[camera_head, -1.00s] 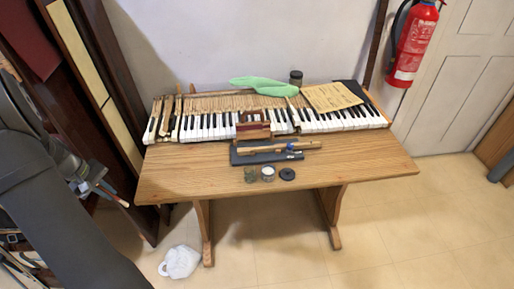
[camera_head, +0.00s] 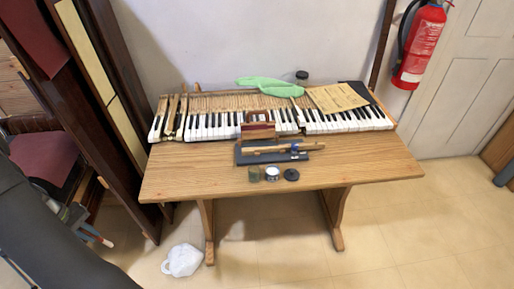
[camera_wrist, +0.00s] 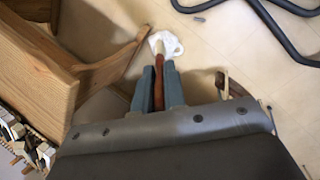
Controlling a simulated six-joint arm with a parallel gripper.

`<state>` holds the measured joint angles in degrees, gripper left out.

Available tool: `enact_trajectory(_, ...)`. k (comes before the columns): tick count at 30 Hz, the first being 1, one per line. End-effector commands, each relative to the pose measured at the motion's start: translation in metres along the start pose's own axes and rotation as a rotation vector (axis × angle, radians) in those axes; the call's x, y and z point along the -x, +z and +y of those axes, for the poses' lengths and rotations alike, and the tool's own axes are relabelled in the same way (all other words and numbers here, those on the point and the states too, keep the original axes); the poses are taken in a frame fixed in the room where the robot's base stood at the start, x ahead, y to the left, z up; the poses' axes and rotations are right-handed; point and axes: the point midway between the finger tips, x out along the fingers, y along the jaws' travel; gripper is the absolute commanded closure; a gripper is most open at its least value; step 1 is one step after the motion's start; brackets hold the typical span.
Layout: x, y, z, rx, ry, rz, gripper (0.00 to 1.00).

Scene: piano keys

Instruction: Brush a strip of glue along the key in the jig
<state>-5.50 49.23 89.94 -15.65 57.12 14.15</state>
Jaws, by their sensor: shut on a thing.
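My gripper (camera_wrist: 160,88) is shut on a slim brush with a reddish-brown handle (camera_wrist: 159,85); its pale end points away from me, over the floor. In the head view my gripper (camera_head: 86,230) is at the lower left, well apart from the table, and the brush's reddish end (camera_head: 106,242) shows. The jig (camera_head: 246,157) is a dark flat board on the table, in front of the keyboard. A pale wooden key (camera_head: 272,149) lies along it, with a small blue part near its right end. An open jar with a white top (camera_head: 271,173) stands in front.
A greenish jar (camera_head: 254,174) and a black lid (camera_head: 291,175) flank the white-topped jar. The keyboard (camera_head: 225,128) fills the table's rear, with a green cloth (camera_head: 268,86) and paper (camera_head: 337,97) on it. A white bag (camera_head: 182,260) lies on the floor. The table's front left (camera_head: 190,180) is clear.

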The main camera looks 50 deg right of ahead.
Motion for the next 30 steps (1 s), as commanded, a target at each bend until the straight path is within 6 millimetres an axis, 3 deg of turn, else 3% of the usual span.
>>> enact_trajectory(20, 0.006, -0.003, 0.002, -0.011, -0.002, 0.002, 1.0)
enact_trajectory(23, 0.024, -0.011, 0.008, -0.048, -0.008, 0.004, 1.0)
enact_trajectory(30, 0.108, -0.034, 0.042, -0.202, -0.025, 0.014, 1.0)
